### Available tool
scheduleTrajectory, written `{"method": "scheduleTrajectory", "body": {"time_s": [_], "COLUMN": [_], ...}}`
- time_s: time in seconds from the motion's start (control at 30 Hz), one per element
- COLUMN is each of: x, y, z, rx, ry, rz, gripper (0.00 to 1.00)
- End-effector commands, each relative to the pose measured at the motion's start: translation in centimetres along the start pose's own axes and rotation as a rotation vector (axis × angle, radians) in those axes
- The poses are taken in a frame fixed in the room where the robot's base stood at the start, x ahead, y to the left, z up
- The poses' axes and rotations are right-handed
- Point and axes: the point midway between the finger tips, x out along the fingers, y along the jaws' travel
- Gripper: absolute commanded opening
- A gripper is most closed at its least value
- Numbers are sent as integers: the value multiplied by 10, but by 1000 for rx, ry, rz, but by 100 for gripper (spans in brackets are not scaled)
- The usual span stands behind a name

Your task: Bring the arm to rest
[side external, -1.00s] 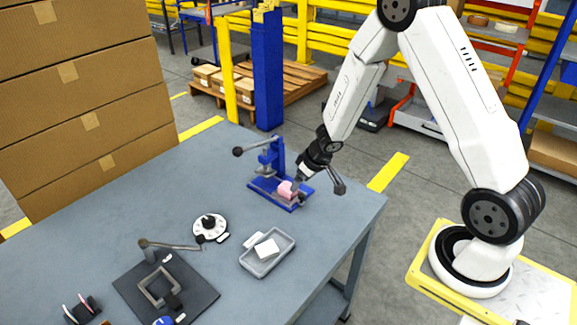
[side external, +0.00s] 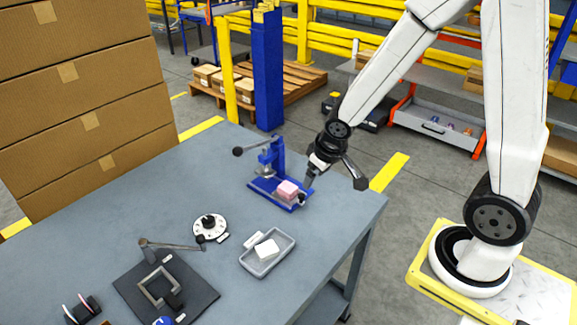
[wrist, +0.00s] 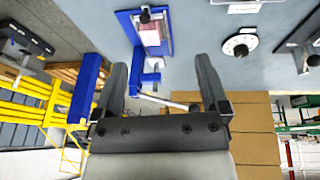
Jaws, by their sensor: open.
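My gripper (side external: 309,182) is beside the blue press-like fixture (side external: 268,188) on the table, at its right end. A pink block (side external: 287,189) sits on the base of the fixture. My gripper is close to the block in the side view, and I cannot tell the exact gap there. In the wrist view my gripper (wrist: 167,85) has its two dark fingers wide apart with nothing between them. The blue fixture (wrist: 136,28) and the pink block (wrist: 150,35) show beyond the fingers.
The grey table (side external: 215,165) also holds a grey tray (side external: 284,251) with a white block (side external: 266,249), a white dial (side external: 210,227) and a black plate (side external: 196,292) with a frame. Stacked cartons (side external: 85,100) stand behind at left. A blue post (side external: 267,70) stands behind the table.

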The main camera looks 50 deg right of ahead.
Motion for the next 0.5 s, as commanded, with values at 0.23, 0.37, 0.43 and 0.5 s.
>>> {"method": "scheduleTrajectory", "body": {"time_s": [0.23,0.37,0.43,0.5], "x": [-35,-44,-47,-48], "y": [-26,-35,-38,-40], "z": [35,47,50,53], "rx": [-8,-12,-13,-13], "ry": [-56,-76,-80,-85], "rz": [-60,-90,-100,-106], "gripper": [94,94,94,94]}}
